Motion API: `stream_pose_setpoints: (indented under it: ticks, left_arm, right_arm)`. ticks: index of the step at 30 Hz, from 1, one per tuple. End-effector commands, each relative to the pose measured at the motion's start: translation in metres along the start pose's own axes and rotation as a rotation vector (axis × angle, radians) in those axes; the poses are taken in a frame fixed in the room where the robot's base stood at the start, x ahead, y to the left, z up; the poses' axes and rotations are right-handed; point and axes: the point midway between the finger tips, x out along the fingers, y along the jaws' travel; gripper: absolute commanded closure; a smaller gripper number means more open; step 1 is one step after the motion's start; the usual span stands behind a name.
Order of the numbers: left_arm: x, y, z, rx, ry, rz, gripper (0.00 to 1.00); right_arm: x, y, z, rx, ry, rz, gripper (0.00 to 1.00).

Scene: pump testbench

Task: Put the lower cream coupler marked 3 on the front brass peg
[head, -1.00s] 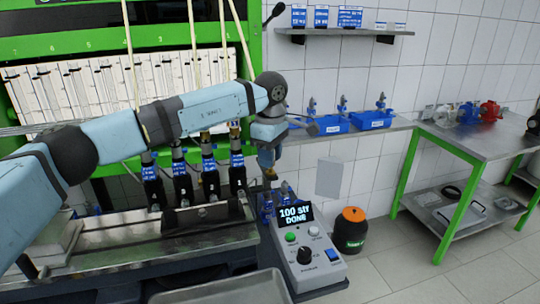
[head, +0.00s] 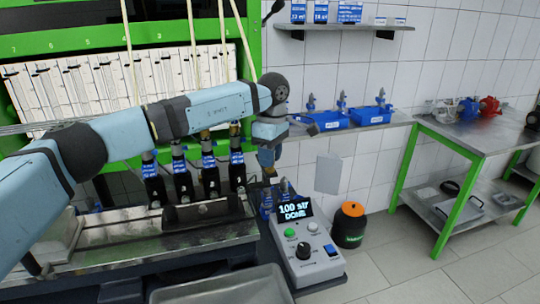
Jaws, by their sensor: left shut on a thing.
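My left arm comes in from the left, and its gripper (head: 267,172) points down just behind the grey control box. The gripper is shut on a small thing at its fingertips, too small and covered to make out. I cannot make out the cream coupler, its mark 3 or the front brass peg. Blue-labelled parts (head: 266,207) stand under and beside the fingertips, behind the box; I cannot tell whether the gripper touches them. My right gripper is not in view.
The control box (head: 318,272) reads "100 str DONE". Several black injectors with blue labels (head: 209,180) stand on the green bench to the left. A grey tray (head: 225,290) lies in front. A black canister with an orange lid (head: 349,228) stands on the floor; blue bins (head: 372,117) sit behind.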

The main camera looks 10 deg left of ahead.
Motion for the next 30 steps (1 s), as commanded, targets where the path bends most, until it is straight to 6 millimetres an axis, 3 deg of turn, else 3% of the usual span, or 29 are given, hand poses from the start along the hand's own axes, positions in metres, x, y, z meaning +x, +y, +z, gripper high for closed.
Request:
stream_pose_setpoints:
  ticks: [30]
  left_arm:
    - [0.006,0.0003,-0.0001,0.0,0.0,0.0,0.96]
  right_arm:
    - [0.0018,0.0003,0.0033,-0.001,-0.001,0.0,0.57]
